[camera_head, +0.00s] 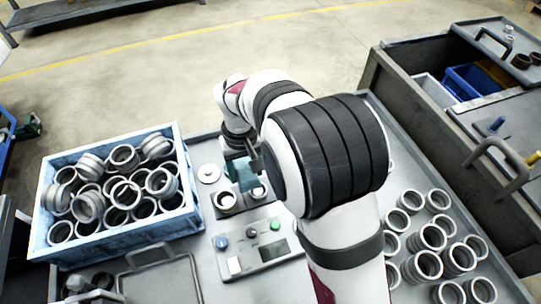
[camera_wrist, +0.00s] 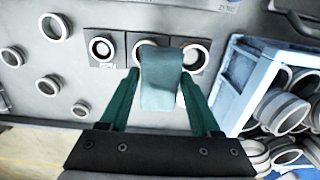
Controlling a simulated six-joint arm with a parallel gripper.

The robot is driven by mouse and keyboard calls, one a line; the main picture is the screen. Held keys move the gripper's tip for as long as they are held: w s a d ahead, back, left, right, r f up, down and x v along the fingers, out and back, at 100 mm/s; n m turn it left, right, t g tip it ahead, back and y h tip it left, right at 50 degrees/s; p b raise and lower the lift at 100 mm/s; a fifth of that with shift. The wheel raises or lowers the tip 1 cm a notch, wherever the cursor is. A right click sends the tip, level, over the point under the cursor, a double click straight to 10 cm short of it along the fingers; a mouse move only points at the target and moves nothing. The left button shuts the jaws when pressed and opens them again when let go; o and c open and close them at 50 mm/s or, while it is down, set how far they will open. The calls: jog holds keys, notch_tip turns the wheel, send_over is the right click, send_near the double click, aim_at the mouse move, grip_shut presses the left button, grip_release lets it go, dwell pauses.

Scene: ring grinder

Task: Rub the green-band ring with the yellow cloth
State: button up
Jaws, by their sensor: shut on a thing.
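My gripper (camera_wrist: 159,76) is shut on a teal cloth (camera_wrist: 162,80), which hangs flat between its fingers; the cloth also shows in the head view (camera_head: 243,174). No yellow cloth is visible. The cloth is over a row of dark square pads with pale rings. In the wrist view, one ring (camera_wrist: 102,48) sits clear on the left pad. The middle ring (camera_wrist: 146,43) is mostly hidden behind the cloth, and the right ring (camera_wrist: 196,53) is partly hidden by a finger. I cannot make out a green band on any ring, nor whether the cloth touches one.
A blue crate (camera_head: 45,232) full of grey rings stands left of the pads. A control box (camera_head: 262,257) with coloured buttons is in front. Several loose rings (camera_head: 428,238) stand on the bench at right. A tray (camera_head: 160,283) lies at front left. A cart (camera_head: 500,118) is beyond.

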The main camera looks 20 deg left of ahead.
aim_at(250, 193)
jog(key=shift+w+d+f, duration=0.1)
jog(key=shift+d+f, duration=0.05)
jog(key=shift+f, duration=3.55)
jog(key=shift+w+d, duration=0.3)
jog(key=shift+w+d+f, duration=0.2)
jog(key=shift+w+d, duration=0.85)
jog(key=shift+s+a, duration=1.4)
jog(key=shift+w+d, duration=1.55)
jog(key=shift+s+a, duration=1.55)
jog(key=shift+a, duration=0.05)
jog(key=shift+r, duration=4)
